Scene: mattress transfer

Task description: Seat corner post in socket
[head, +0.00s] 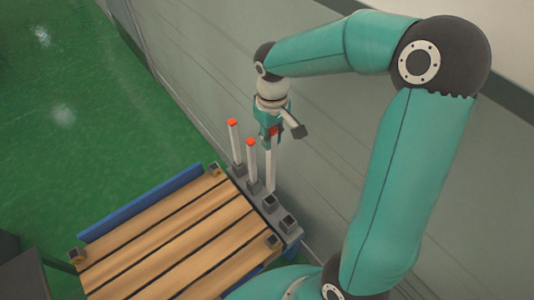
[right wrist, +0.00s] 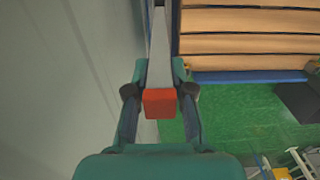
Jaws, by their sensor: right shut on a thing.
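My right gripper (head: 271,136) is shut on a pale corner post (head: 271,172) with a red top, and holds it upright near that top. In the right wrist view the red top (right wrist: 160,103) sits between the two fingers (right wrist: 159,90). The post's lower end is close to the grey socket rack (head: 280,214); I cannot tell whether it touches. Two more red-topped posts, one farther back (head: 235,145) and one nearer (head: 251,170), stand upright in the rack. A slatted wooden bed frame (head: 170,235) has dark corner sockets, including one near the rack (head: 272,241). My left gripper is out of view.
A grey wall (head: 205,70) runs close behind the rack. Blue side rails (head: 145,200) edge the bed frame. Two rack sockets (head: 288,224) look empty. A dark box (head: 20,270) stands at lower left. Green floor (head: 80,110) is open at left.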

